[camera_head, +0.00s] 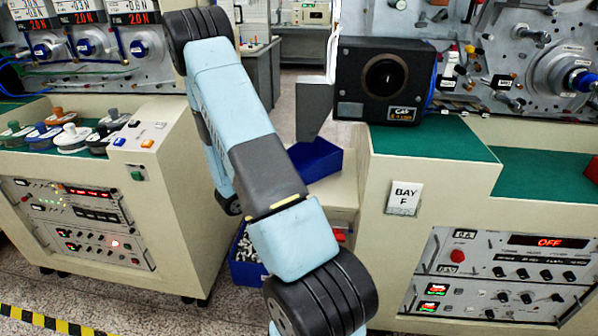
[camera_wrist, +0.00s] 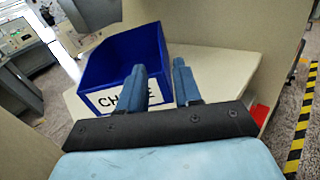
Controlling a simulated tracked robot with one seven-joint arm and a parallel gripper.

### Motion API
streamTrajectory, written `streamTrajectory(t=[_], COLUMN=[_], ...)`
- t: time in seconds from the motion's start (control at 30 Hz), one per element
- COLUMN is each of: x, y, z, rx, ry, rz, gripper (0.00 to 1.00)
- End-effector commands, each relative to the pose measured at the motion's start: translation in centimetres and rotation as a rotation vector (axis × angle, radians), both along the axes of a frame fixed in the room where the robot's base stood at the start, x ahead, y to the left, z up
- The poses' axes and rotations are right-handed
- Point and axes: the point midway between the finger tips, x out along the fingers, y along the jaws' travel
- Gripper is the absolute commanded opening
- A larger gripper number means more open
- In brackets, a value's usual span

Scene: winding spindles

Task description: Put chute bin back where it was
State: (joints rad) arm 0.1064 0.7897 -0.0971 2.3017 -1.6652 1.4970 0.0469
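The blue chute bin (camera_wrist: 112,58) stands upright on a cream ledge (camera_wrist: 215,68) in the wrist view. Its white front label is partly covered by my left finger; the inside looks empty where visible. My gripper (camera_wrist: 159,65) is open, with a gap between its two fingers. The left finger overlaps the bin's front and the right finger lies past its right side. I cannot tell whether either finger touches it. In the head view the bin (camera_head: 318,160) shows behind my arm, below a grey metal chute (camera_head: 314,106); my gripper is hidden there.
Another blue bin (camera_head: 246,270), filled with small pale pieces, stands low behind my arm. Cream cabinets flank the gap: a control cabinet (camera_head: 178,190) at left and the Bay F cabinet (camera_head: 380,240) at right. A black camera box (camera_head: 385,80) sits on the right one.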

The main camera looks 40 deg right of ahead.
Motion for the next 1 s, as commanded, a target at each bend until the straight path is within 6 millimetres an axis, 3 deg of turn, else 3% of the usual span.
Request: streamTrajectory(t=[0.23, 0.33, 0.67, 1.0], x=[0.1, -0.2, -3.7, -8.0], y=[1.8, 2.0, 4.2, 8.0], z=[0.2, 1.2, 8.0, 13.4], rx=[0.002, 0.012, 0.143, 0.345], ry=[-0.005, -0.033, -0.27, -0.548], rz=[-0.005, -0.029, -0.233, -0.431], gripper=[0.33, 0.33, 0.33, 0.33])
